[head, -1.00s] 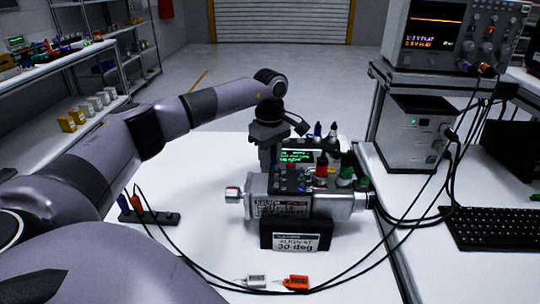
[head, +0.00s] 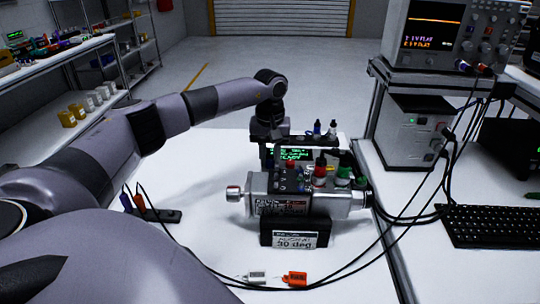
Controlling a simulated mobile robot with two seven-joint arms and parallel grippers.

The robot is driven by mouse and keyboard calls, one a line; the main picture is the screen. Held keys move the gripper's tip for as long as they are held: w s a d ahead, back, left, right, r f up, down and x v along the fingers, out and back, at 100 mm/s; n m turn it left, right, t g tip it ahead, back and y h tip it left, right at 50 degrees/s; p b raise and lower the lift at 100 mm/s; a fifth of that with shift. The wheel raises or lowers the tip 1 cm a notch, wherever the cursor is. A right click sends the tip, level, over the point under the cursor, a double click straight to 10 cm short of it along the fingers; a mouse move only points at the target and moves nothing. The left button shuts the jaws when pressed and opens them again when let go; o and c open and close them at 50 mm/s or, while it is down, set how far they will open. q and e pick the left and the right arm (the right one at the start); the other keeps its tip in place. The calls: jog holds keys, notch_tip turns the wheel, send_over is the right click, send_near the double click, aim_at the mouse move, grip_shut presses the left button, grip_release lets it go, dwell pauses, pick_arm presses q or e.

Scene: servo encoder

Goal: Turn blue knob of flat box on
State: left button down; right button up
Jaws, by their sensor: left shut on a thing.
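The flat box stands behind the silver servo motor (head: 345,206) on the white table. Its lit green display (head: 294,154) faces me, and dark plugs with blue tops (head: 317,129) stand at its right. My left gripper (head: 268,160) points down at the left end of the box, behind the motor. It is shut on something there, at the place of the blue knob. The fingertips and the knob itself are hidden, so I cannot see how far the knob is turned. My right gripper is not in view.
A black stand with a "30 deg" label (head: 301,240) is under the motor. Red and green connectors (head: 343,173) stick up from it. A white and an orange plug (head: 294,279) with cables lie in front. A black probe holder (head: 155,215) stands left. The keyboard (head: 490,227) is right.

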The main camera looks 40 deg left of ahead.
aim_at(269, 161)
pick_arm(q)
jog(key=shift+m, duration=0.4)
jog(key=c, duration=0.9)
grip_release()
jog(key=shift+r, duration=0.15)
notch_tip(269, 161, up, 7)
jog(key=shift+b, duration=0.3)
jog(key=shift+s, duration=0.1)
